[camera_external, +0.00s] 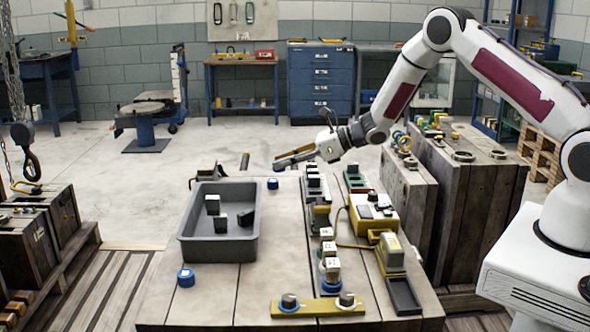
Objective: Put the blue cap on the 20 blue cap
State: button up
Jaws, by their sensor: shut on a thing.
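My gripper (284,162) is above the far edge of the table, reaching left from the arm. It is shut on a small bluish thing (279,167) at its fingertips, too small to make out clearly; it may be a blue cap. A blue cap (272,184) stands on the table just below the gripper, right of the grey bin. Another blue cap (186,278) with a pale top stands at the front left of the table. I cannot read a number 20 on either cap.
A grey bin (188,247) holds several black-and-white blocks. A row of blocks (326,234) runs along the middle right. A yellow device (374,219) and a yellow bar with round knobs (318,307) are nearby. Wooden crates (465,190) stand right. The table left of the row is mostly clear.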

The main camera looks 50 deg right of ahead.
dwell(0.4)
jog(key=s+a+r+n+g+y, duration=0.1)
jog(key=s+a+n, duration=0.1)
jog(key=a, duration=0.9)
jog(key=s+a+r+n+g+y, duration=0.1)
jog(key=s+a+y, duration=0.15)
jog(key=a, duration=0.95)
jog(key=g, duration=0.1)
send_over(192, 272)
jog(key=shift+r+n+h, duration=0.3)
jog(key=shift+r+h, duration=0.15)
jog(key=shift+f, duration=3.15)
jog(key=shift+f, duration=1.85)
